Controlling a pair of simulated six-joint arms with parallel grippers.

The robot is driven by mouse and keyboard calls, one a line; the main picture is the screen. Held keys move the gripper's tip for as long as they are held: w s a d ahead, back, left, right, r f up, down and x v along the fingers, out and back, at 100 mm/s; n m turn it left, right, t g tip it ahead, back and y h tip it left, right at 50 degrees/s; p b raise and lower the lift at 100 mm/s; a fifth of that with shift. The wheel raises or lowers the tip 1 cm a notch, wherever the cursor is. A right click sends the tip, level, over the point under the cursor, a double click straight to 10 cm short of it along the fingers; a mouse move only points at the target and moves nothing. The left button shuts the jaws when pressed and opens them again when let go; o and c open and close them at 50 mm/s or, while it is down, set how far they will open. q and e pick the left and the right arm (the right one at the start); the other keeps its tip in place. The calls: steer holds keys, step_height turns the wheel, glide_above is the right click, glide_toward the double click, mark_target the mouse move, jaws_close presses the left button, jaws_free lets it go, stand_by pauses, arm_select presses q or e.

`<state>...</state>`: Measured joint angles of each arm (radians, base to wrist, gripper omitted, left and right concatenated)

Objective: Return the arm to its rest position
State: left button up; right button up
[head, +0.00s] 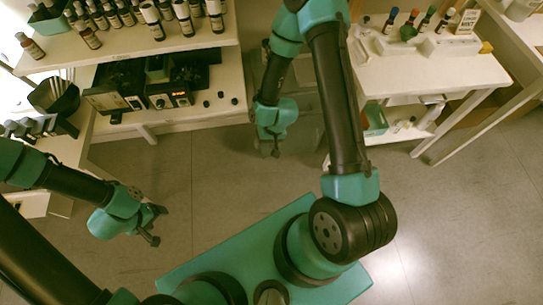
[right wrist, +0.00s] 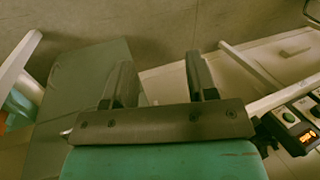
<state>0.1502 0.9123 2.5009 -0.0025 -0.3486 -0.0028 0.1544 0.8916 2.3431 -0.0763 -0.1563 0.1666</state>
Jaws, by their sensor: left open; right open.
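My left gripper (head: 155,223) hangs over the bare floor at the lower left of the head view. Its fingers are apart and nothing is between them. My right gripper (head: 275,150) points down over the floor near the middle of the head view, between the two benches. In the right wrist view its two dark fingers (right wrist: 160,85) stand wide apart with nothing between them. Neither gripper touches a bench or a bottle.
A left bench (head: 205,42) holds several brown bottles (head: 152,20), with dark devices (head: 168,90) on its lower shelf. A black rack (head: 52,122) stands at the left.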

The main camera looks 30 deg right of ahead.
steer(key=s+a+n, duration=0.1)
steer(key=s, duration=0.5)
steer(key=shift+s, duration=0.15)
stand_by(0.8)
